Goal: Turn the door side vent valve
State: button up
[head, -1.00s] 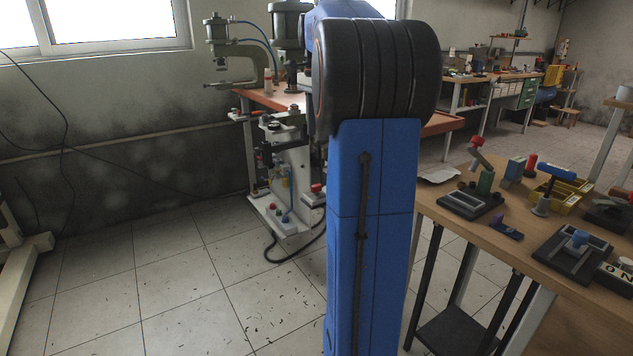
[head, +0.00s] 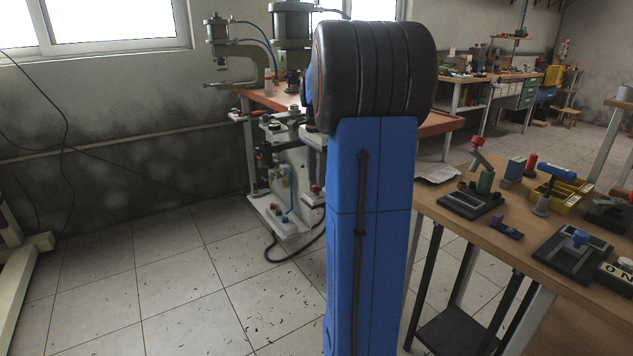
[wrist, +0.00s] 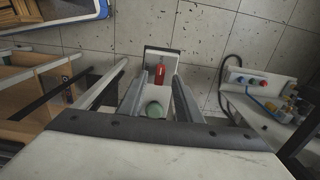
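A pale machine stand (head: 288,208) with hoses, fittings and coloured knobs is left of my arm in the head view. A red knob (head: 315,189) shows on its part nearest my arm; I cannot tell whether this is the door side vent valve. In the wrist view a red handle (wrist: 160,76) and a rounded green knob (wrist: 155,108) are on a pale narrow part. My gripper (wrist: 160,82) appears open, its fingers on either side of the red handle in the picture. Contact and depth cannot be told. In the head view my arm hides my gripper.
In the wrist view a panel with red and blue knobs (wrist: 250,81) is at right, with a black hose beside it. A wooden workbench (head: 470,225) with several tools stands at right in the head view. Tiled floor (head: 180,290) at left is clear.

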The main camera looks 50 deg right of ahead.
jog(key=shift+f, duration=1)
grip_shut()
